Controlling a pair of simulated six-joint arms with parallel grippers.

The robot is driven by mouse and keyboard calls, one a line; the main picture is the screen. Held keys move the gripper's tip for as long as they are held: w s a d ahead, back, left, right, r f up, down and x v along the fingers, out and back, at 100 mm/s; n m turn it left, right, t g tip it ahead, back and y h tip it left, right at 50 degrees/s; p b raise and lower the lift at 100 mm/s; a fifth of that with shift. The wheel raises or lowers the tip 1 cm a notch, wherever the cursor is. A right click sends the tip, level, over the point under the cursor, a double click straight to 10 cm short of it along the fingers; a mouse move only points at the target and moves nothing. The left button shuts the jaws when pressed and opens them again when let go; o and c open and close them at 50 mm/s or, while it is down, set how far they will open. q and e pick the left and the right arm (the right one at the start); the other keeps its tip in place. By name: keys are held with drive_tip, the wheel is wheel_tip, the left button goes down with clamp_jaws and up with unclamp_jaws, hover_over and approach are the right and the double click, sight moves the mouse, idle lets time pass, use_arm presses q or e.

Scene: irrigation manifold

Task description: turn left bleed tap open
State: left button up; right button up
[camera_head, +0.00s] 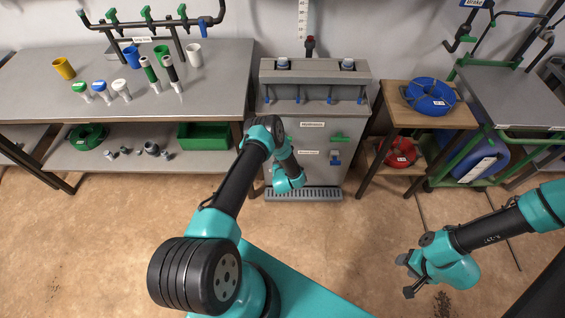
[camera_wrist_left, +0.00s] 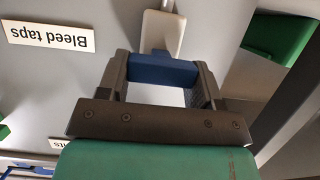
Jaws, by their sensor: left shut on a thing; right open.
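In the left wrist view a blue tap handle (camera_wrist_left: 163,70) lies crosswise between the fingers of my left gripper (camera_wrist_left: 163,76), which is shut on it. A pale plate (camera_wrist_left: 162,33) shows just beyond the handle. A "Bleed taps" label (camera_wrist_left: 48,34) appears upside down beside it. In the head view my left arm hides this tap and the left gripper's fingers, in front of the grey cabinet (camera_head: 350,92). Another blue tap (camera_head: 335,158) shows right of the lower label (camera_head: 307,152). My right gripper (camera_head: 406,275) is open and empty above the floor.
A green tap handle (camera_head: 340,138) sits above the visible blue tap. A drip grate (camera_head: 318,194) lies at the cabinet's foot. A wooden stand with a blue hose coil (camera_head: 430,96) is at right; a bench with a green bin (camera_head: 203,136) on its shelf is at left.

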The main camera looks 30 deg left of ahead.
use_arm(q)
drive_tip(key=c, duration=0.3)
drive_tip(key=shift+n, duration=0.4)
drive_tip(key=shift+s+a+n+t+h, duration=0.1)
drive_tip(key=shift+a+n+t+h, duration=0.05)
drive_tip(key=shift+n+t+h, duration=0.65)
drive_tip(key=n+t+h, duration=0.1)
drive_tip(key=n, duration=0.2)
drive_tip(key=shift+s+a+f, duration=0.1)
drive_tip(key=shift+a+f, duration=0.05)
drive_tip(key=n+t, duration=0.1)
drive_tip(key=n, duration=0.1)
drive_tip(key=n+t+h, duration=0.1)
drive_tip(key=n, duration=0.1)
drive_tip(key=shift+a+f, duration=0.1)
drive_tip(key=shift+f, duration=0.1)
drive_tip(key=n+t, duration=0.1)
drive_tip(key=n, duration=0.3)
drive_tip(key=shift+f+n+t, duration=0.2)
drive_tip(key=shift+n+t, duration=0.1)
drive_tip(key=shift+t, duration=0.1)
